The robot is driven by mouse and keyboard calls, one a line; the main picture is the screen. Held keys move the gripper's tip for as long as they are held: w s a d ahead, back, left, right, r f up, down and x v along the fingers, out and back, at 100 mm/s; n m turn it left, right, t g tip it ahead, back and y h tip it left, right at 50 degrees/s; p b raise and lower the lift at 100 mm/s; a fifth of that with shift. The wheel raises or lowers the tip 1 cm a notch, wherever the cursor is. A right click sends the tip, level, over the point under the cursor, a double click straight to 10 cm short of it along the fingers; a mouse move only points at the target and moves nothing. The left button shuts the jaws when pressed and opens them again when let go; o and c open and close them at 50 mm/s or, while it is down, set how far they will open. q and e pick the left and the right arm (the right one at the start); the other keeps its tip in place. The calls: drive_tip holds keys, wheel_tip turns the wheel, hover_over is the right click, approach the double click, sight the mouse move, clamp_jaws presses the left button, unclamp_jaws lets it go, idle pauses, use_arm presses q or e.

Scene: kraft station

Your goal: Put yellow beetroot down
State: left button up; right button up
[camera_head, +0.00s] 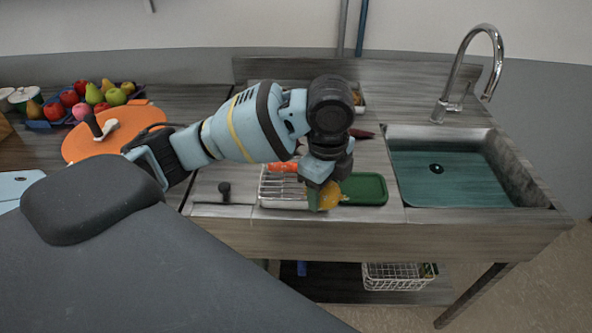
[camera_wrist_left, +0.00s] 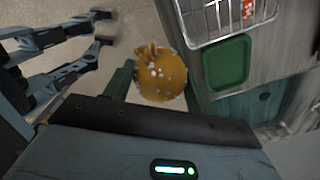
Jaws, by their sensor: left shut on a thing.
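The yellow beetroot (camera_head: 329,195) is a round, orange-yellow vegetable, partly hidden by my left gripper (camera_head: 322,194) in the head view. The gripper points down and is shut on the beetroot near the counter's front edge, between a wire rack and a green tray. In the left wrist view the beetroot (camera_wrist_left: 163,78) shows whole, with pale specks and short stem stubs, and a green finger (camera_wrist_left: 121,80) lies at its left. Whether the beetroot touches anything below is hard to tell. My right gripper is not in view.
A wire rack (camera_head: 285,201) holds something orange-red. The green tray (camera_head: 366,189) looks empty. The sink (camera_head: 450,178) with a tall tap (camera_head: 489,60) is at the right. An orange round board (camera_head: 110,128) and a fruit crate (camera_head: 38,125) stand at the left. A white basket (camera_head: 395,277) sits below.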

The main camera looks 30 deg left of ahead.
use_arm(q)
drive_tip(key=w+a, duration=0.1)
drive_tip(key=a, duration=0.2)
drive_tip(key=w+a, duration=0.2)
drive_tip(key=a, duration=0.1)
drive_tip(key=w+a+f, duration=0.1)
drive_tip(key=w+a, duration=0.1)
drive_tip(key=a, duration=0.1)
drive_tip(key=shift+a, duration=0.35)
drive_tip(key=f, duration=0.2)
drive_tip(key=shift+w+a+f, duration=0.15)
drive_tip(key=shift+a+f, duration=0.25)
drive_tip(key=shift+f, duration=0.4)
drive_tip(key=o, duration=1.1)
drive_tip(key=shift+f, duration=0.15)
